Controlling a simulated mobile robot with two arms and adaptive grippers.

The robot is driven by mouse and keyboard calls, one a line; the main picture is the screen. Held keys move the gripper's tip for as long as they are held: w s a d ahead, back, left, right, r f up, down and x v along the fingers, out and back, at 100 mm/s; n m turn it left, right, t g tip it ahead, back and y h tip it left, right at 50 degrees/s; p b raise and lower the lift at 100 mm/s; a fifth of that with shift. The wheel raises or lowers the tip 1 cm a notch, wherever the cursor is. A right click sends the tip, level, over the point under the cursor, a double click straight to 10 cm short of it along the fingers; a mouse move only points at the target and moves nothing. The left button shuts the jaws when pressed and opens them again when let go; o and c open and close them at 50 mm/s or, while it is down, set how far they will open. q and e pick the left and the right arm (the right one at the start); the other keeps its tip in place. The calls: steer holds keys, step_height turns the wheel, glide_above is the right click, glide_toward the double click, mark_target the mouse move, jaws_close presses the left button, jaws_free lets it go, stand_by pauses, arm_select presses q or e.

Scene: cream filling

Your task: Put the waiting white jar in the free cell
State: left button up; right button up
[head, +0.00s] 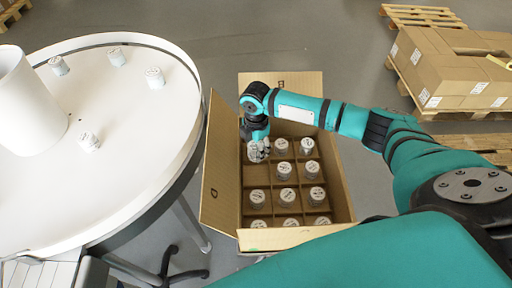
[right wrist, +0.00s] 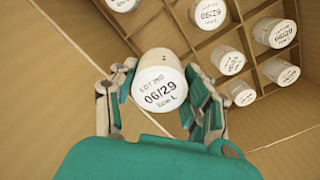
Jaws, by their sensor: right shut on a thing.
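My right gripper (head: 258,152) is over the left far part of the open cardboard box (head: 345,200). It is shut on a white jar (right wrist: 160,82), whose lid reads "06/29" in the right wrist view, with a finger on either side. The box is divided into cells, and several white jars (head: 286,195) stand in them. The left cell of the second row from the back looks empty, partly hidden by my gripper. Whether the held jar is above the dividers or inside a cell I cannot tell. My left gripper is not in view.
A round white table (head: 120,100) stands left of the box, with several white jars (head: 116,56) and a large white cylinder (head: 30,105) on it. The box's left flap (head: 217,170) is folded outward. Cartons (head: 445,70) on a pallet stand at the back right.

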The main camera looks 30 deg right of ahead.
step_height(320, 180, down, 8)
steer(key=b, duration=0.4)
steer(key=shift+f+b, duration=1.7)
steer(key=shift+f, duration=1.05)
steer(key=o, duration=1.3)
steer(key=shift+c, duration=0.2)
steer(key=shift+r, duration=0.25)
step_height(320, 180, up, 12)
steer(key=shift+f, duration=0.25)
